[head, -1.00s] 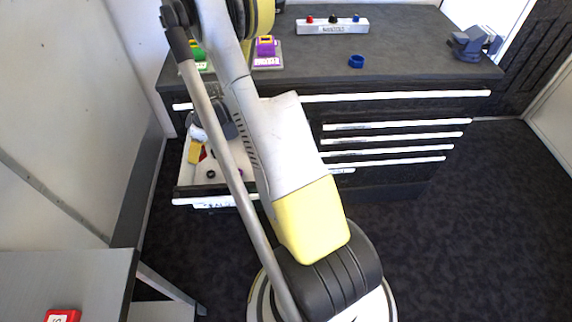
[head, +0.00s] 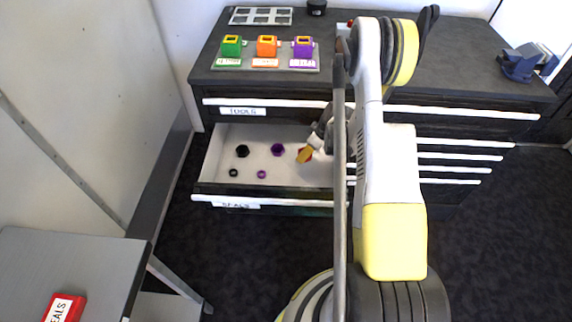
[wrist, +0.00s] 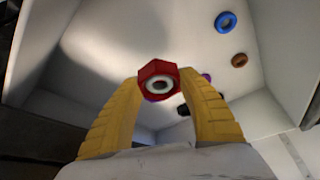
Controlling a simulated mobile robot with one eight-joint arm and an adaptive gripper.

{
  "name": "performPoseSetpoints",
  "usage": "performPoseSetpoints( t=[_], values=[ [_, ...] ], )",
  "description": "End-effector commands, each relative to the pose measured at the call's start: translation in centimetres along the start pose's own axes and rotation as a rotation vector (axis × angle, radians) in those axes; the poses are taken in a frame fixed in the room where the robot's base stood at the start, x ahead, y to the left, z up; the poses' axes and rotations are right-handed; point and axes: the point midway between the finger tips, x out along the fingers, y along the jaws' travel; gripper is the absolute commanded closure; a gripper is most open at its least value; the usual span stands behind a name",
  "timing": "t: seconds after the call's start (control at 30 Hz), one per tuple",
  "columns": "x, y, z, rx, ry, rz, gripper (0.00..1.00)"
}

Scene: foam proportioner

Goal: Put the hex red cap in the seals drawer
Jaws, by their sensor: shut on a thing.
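The hex red cap (wrist: 158,70) is held between the yellow fingertips of my gripper (wrist: 160,84) in the wrist view. Its round pale opening with a dark centre faces the camera. In the head view my gripper (head: 305,154) is inside the outline of the open seals drawer (head: 215,155), toward its right part; only a little red of the cap shows there. The drawer has a white inside and a SEALS label on its front. I cannot tell whether the cap touches the drawer floor.
A black cap (head: 242,151), a purple cap (head: 278,149), a small black ring (head: 233,173) and a small purple ring (head: 261,174) lie in the drawer. A blue ring (wrist: 226,22) and a brown ring (wrist: 239,61) show in the wrist view. The closed tools drawer (head: 290,113) is above.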

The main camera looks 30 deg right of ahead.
Motion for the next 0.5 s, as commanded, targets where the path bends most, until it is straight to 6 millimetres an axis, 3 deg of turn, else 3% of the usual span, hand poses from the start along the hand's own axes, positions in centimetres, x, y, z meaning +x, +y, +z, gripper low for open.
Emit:
performPoseSetpoints(
  t=[0.03,0.3,0.5],
  values=[
    [1.5,-0.1,-0.7,-0.005,0.0,-0.002,0.91],
    [7.2,-0.5,-4.9,-0.003,0.0,-0.001,0.91],
    [8.8,-0.6,-6.3,-0.001,0.0,0.0,0.91]
  ],
)
